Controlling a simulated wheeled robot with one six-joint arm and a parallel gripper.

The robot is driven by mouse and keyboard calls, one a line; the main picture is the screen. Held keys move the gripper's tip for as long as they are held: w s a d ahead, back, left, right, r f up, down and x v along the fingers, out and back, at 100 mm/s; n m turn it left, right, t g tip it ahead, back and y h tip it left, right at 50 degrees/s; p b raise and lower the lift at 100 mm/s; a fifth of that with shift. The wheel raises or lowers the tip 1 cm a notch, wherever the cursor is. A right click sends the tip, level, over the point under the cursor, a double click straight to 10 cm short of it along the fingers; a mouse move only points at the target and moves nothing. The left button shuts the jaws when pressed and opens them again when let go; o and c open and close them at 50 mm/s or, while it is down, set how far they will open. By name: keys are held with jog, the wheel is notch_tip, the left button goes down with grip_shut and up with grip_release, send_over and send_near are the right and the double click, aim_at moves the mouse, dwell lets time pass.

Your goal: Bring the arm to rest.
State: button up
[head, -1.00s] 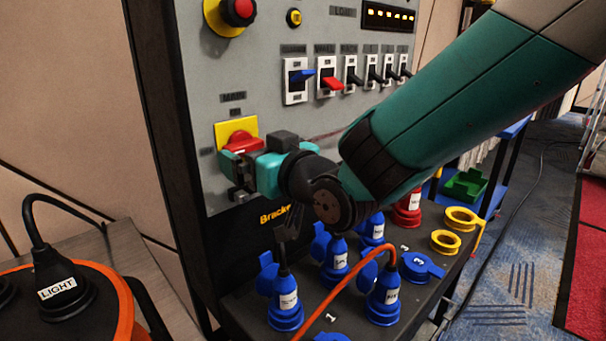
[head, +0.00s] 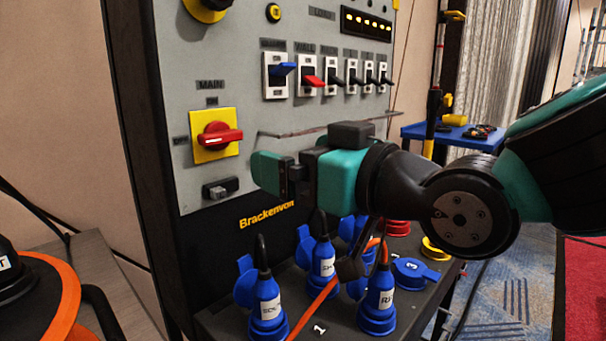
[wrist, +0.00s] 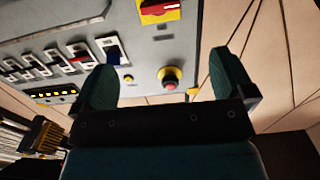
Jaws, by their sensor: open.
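My arm reaches in from the right in the head view. My gripper (head: 276,174) is open and empty, held in front of the grey panel (head: 225,70). It is to the right of and below the red MAIN rotary switch (head: 219,136) on its yellow plate, apart from it. The red handle lies about level. In the wrist view the two teal fingers (wrist: 168,82) stand wide apart with nothing between them.
A row of toggle switches (head: 308,80) runs along the upper panel. Blue plugs (head: 268,305) stand on the ledge below my gripper, with an orange cable (head: 315,305) among them. An orange-rimmed reel (head: 62,300) is at lower left. A blue shelf (head: 450,135) stands behind.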

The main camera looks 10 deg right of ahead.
notch_tip(320, 180, down, 9)
jog(key=s+d+g+h, duration=0.2)
jog(key=s+g+h, duration=0.1)
jog(key=g, duration=0.3)
jog(key=s+d+f+g+h, duration=0.35)
jog(key=s+f+g, duration=0.35)
jog(key=s+g, duration=0.3)
notch_tip(320, 180, up, 28)
jog(key=s+t+p, duration=0.1)
jog(key=p, duration=2.6)
jog(key=shift+d+f+y+p, duration=0.15)
jog(key=shift+d+y+p, duration=0.2)
